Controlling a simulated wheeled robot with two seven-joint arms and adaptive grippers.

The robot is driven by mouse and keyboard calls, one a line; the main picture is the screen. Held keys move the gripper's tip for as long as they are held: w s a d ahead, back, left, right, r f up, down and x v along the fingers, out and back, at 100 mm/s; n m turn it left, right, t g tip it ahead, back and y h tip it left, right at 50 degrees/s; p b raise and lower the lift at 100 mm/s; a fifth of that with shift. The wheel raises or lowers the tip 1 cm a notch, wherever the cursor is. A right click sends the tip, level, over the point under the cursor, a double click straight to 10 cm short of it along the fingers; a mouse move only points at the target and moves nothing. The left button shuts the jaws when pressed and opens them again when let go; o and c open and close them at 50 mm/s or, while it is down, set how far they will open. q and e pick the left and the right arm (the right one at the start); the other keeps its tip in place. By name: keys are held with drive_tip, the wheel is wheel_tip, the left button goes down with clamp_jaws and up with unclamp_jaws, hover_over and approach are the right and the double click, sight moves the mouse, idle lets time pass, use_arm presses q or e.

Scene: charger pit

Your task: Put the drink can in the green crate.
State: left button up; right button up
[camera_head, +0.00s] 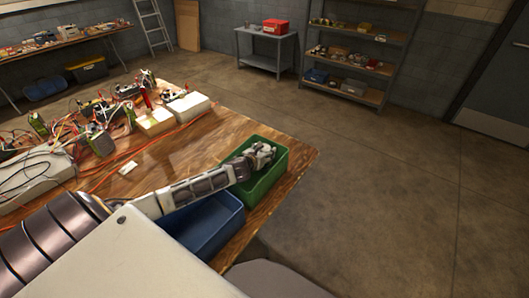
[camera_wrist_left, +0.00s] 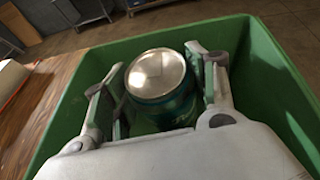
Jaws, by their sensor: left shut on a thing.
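The green crate (camera_head: 265,186) stands at the right end of the wooden table in the head view. My left gripper (camera_head: 262,153) reaches over it from the left. In the left wrist view, the drink can (camera_wrist_left: 157,82), with a silver end and a teal side, is between the fingers of my left gripper (camera_wrist_left: 160,95). The gripper is shut on it. The walls of the green crate (camera_wrist_left: 262,80) surround the can and fingers in this view. Whether the can touches the crate floor cannot be told. My right gripper is not in view.
A blue crate (camera_head: 212,224) stands beside the green one, under my left arm. Chargers, cables and white boxes (camera_head: 188,106) crowd the table's left and back. The table's right edge is close to the green crate. Open floor (camera_head: 400,170) lies to the right.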

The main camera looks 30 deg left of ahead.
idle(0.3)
use_arm(q)
drive_tip(key=o, duration=1.3)
drive_tip(key=shift+c, duration=0.2)
drive_tip(key=shift+r, duration=0.1)
drive_tip(key=shift+s, duration=0.1)
drive_tip(key=v, duration=1.1)
drive_tip(key=shift+s+p, duration=0.3)
drive_tip(key=shift+p, duration=0.05)
drive_tip(key=shift+r, duration=0.15)
